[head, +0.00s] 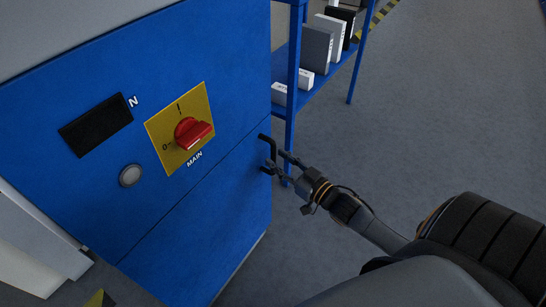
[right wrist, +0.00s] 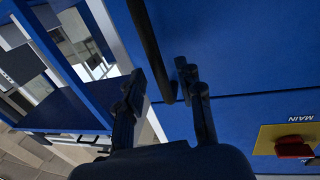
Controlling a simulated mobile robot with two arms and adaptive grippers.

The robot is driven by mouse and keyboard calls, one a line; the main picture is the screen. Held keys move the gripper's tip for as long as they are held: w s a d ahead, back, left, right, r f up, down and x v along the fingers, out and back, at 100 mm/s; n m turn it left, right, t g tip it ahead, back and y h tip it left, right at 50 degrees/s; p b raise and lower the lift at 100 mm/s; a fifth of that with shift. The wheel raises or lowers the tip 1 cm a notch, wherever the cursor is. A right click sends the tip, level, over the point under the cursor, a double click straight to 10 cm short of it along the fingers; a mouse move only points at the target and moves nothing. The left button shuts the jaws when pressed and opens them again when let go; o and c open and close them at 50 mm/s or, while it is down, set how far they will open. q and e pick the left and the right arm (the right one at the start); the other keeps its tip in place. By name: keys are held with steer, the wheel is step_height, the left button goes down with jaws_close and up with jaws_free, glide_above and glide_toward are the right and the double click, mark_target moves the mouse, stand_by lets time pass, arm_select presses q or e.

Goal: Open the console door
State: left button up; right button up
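The blue console (head: 60,120) fills the left of the head view. Its lower panel, the door (head: 205,225), lies flush below a thin slanted seam and looks closed. A black bar handle (head: 272,146) is at the door's right edge. It also shows in the right wrist view as a dark bar (right wrist: 148,45). My right gripper (head: 278,164) is at the handle with its fingers apart. In the right wrist view the handle's end appears between the two fingers (right wrist: 160,78); I cannot tell whether they touch it. My left gripper is out of view.
A red rotary switch (head: 192,132) on a yellow MAIN plate, a dark display (head: 96,125) and a round button (head: 130,175) are above the seam. A blue shelf (head: 318,88) with boxes stands behind the console. The grey floor (head: 440,110) at right is clear.

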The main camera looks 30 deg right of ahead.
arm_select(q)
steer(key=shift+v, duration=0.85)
arm_select(e)
steer(key=shift+w+a, duration=0.15)
steer(key=shift+w, duration=0.6)
steer(key=shift+w+a, duration=0.1)
steer(key=shift+w, duration=0.6)
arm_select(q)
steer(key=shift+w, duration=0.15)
arm_select(e)
jaws_close()
